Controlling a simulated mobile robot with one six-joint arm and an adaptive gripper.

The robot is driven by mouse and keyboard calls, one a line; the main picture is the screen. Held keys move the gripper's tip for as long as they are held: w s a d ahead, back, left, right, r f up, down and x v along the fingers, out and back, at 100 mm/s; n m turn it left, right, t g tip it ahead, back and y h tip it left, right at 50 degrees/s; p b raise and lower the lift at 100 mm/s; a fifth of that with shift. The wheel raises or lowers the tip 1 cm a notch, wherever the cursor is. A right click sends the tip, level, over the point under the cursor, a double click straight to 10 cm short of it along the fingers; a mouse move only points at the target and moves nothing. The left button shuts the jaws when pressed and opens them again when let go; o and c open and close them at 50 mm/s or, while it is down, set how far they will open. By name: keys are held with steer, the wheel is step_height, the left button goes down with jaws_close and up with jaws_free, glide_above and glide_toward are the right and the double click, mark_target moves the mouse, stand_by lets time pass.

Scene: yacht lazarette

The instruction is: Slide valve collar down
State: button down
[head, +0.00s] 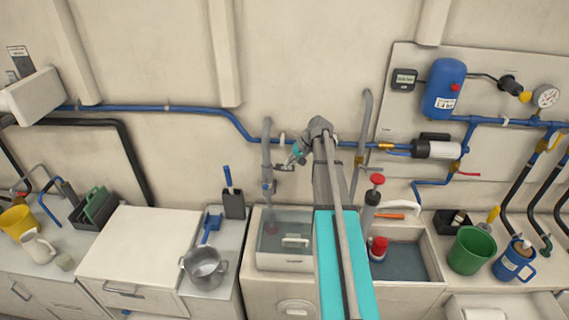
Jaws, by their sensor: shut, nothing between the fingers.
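A grey vertical pipe (267,150) stands against the wall left of my arm. A small blue and grey fitting (268,187) sits low on this pipe, above a basin; it looks like the valve collar, but it is too small to be sure. My gripper (283,167) is shut and empty, just right of the pipe and a little above the fitting. I cannot tell whether it touches the pipe. My arm hides part of the wall and the counter behind it.
A clear-sided basin (272,262) is below the pipe. A dark holder (234,204) with a blue-handled tool and a metal pot (203,268) stand to the left. A red-topped pump (372,205) and a second grey pipe (364,130) are right of my arm.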

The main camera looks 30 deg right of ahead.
steer(key=shift+s+d+r, duration=0.15)
steer(key=shift+d+r, duration=0.05)
steer(key=shift+r, duration=0.2)
stand_by(0.4)
steer(key=s+a+f+n+g+h+b, duration=0.1)
steer(key=s+a+f+n+h+b, duration=0.1)
steer(key=s+a, duration=0.4)
steer(key=s+a+f+n+g+h+b, duration=0.1)
steer(key=s+a+f, duration=0.4)
steer(key=a, duration=0.8)
steer(key=s+a+f+n+g+h+b, duration=0.1)
steer(key=s+a+f+n+h+b, duration=0.1)
steer(key=s+a, duration=0.6)
step_height(320, 180, down, 2)
steer(key=a+n+b, duration=0.1)
steer(key=a+b, duration=0.1)
steer(key=shift+s+a+f+n+g+h+b, duration=0.2)
steer(key=shift+s+n+g+h+b, duration=0.1)
steer(key=shift+s+n+g+b, duration=0.1)
steer(key=shift+d, duration=0.15)
